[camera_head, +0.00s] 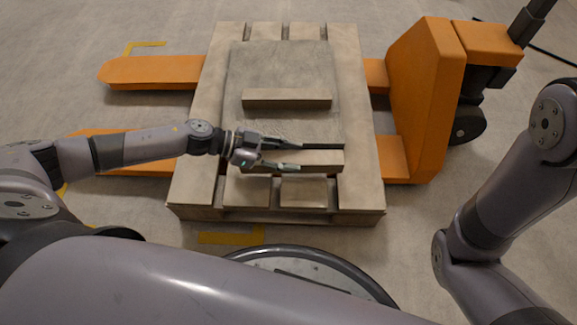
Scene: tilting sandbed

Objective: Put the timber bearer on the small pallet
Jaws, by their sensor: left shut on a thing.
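The timber bearer (322,159) is a short, light brown wooden bar. It lies crosswise in the camera_head view near the front of the grey slab on the wooden pallet (362,135). My left gripper (298,157) comes in from the left and is shut on this bearer, with one finger along its far side and one along its near side. The gripper covers the bearer's left part. Whether the bearer touches what is below it cannot be told. My right gripper is not in view.
A second similar wooden bar (287,98) lies parallel farther back on the grey slab (280,62). The pallet sits over the forks of an orange pallet truck (425,90), whose body stands at the right. Yellow floor marks (230,238) show in front of the pallet.

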